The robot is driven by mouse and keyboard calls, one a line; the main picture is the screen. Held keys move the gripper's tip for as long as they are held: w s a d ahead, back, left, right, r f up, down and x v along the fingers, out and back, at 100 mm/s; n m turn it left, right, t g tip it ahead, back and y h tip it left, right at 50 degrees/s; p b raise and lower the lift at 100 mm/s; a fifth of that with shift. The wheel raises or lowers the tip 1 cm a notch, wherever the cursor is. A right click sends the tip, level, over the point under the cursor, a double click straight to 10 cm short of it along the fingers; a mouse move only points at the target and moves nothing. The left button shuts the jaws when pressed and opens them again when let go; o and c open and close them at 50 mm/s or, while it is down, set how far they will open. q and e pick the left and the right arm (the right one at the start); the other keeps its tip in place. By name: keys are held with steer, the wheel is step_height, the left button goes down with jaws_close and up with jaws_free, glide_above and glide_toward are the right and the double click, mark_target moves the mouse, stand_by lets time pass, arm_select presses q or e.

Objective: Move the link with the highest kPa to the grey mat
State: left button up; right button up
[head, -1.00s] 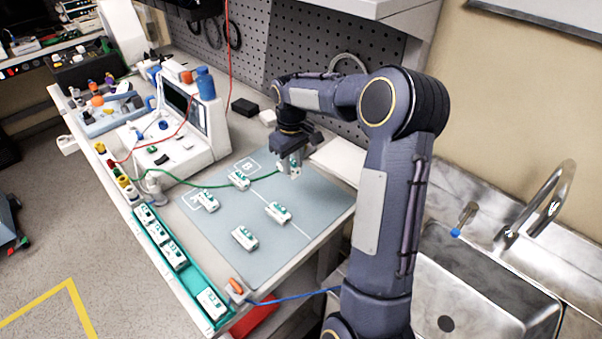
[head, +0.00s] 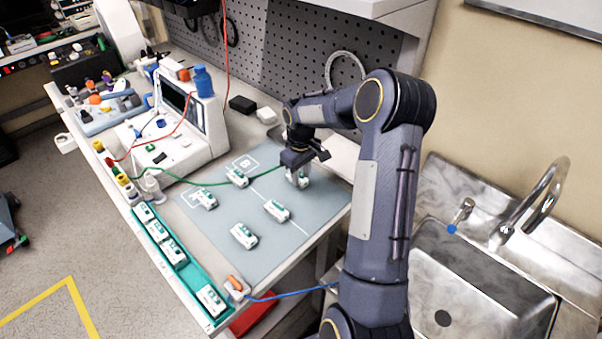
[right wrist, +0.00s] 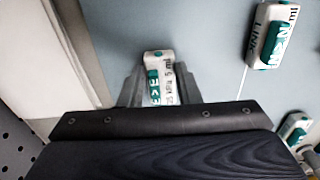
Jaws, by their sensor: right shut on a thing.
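My right gripper (head: 300,169) is shut on a white and green link (head: 300,180) at the back right part of the grey mat (head: 262,262). In the right wrist view the held link (right wrist: 158,78) stands between the fingers; its small print includes "kPa" and "5 ml", but I cannot read the number surely. I cannot tell if it touches the mat. Other links lie on the mat: one at the back (head: 237,177), one at the left (head: 205,199), one in the middle (head: 277,210) and one in front (head: 243,236). My left gripper is out of view.
A teal tray (head: 190,278) with several links lies along the table's front left edge. A pump device (head: 190,125) stands behind the mat, with a green tube (head: 205,184) crossing the mat's back. A sink (head: 480,275) is at the right.

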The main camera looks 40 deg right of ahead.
mark_target(301, 179)
steer(key=o, duration=1)
step_height(301, 179, up, 12)
steer(key=f, duration=0.1)
steer(key=s+a+r+t, duration=0.2)
steer(key=s+a+r, duration=0.3)
steer(key=a+r, duration=0.1)
steer(key=s+a+f+m+t+y, duration=0.1)
steer(key=s+a, duration=0.4)
steer(key=s, duration=0.1)
steer(key=s+a+f+m+t+y, duration=0.1)
steer(key=s+a, duration=0.5)
steer(key=s+a+f+t+y, duration=0.1)
steer(key=s+a, duration=0.5)
steer(key=s, duration=0.1)
steer(key=shift+s+f+m+t+y, duration=0.1)
steer(key=shift+f+m+t+y, duration=0.2)
steer(key=shift+f+m+y, duration=0.1)
steer(key=shift+r, duration=0.1)
